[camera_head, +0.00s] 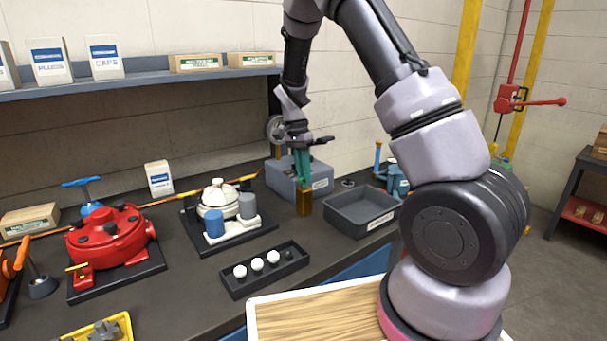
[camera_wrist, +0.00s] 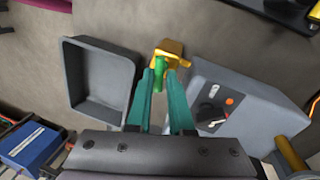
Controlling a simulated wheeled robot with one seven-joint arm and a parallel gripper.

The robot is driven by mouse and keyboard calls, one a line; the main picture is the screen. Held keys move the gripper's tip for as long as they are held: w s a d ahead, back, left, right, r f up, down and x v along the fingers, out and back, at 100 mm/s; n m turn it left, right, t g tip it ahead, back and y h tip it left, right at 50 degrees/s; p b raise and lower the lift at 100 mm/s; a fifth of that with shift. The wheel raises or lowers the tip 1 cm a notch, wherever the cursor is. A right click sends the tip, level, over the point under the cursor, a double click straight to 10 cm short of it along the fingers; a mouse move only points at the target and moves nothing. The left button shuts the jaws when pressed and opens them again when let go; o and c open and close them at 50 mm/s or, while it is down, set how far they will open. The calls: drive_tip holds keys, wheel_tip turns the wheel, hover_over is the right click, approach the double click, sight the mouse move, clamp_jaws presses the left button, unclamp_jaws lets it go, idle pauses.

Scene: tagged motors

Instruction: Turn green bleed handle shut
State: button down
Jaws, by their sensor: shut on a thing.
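The green bleed handle (camera_wrist: 158,73) shows in the wrist view as a short bright green bar on a brass-yellow valve body (camera_wrist: 171,49). My gripper (camera_wrist: 159,75) has teal fingers, one on each side of the handle, and is shut on it. In the head view my gripper (camera_head: 303,180) points down at the brass valve body (camera_head: 304,203), which stands upright on the dark bench. The handle is hidden behind the fingers in the head view. I cannot tell how far it is turned.
A grey box with a dark knob (camera_wrist: 215,113) stands close beside the valve. An empty grey tray (camera_head: 362,210) is on its other side. A black tray with white balls (camera_head: 264,268), a white-lidded unit (camera_head: 222,200) and a red housing (camera_head: 112,240) stand to the left.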

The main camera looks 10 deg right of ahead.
drive_tip(key=shift+m, duration=1.1)
drive_tip(key=c, duration=0.8)
unclamp_jaws()
drive_tip(key=shift+c, duration=0.2)
wheel_tip(320, 180, up, 11)
drive_tip(key=w, duration=0.2)
drive_tip(key=shift+a+f, duration=0.2)
drive_tip(key=shift+a, duration=0.1)
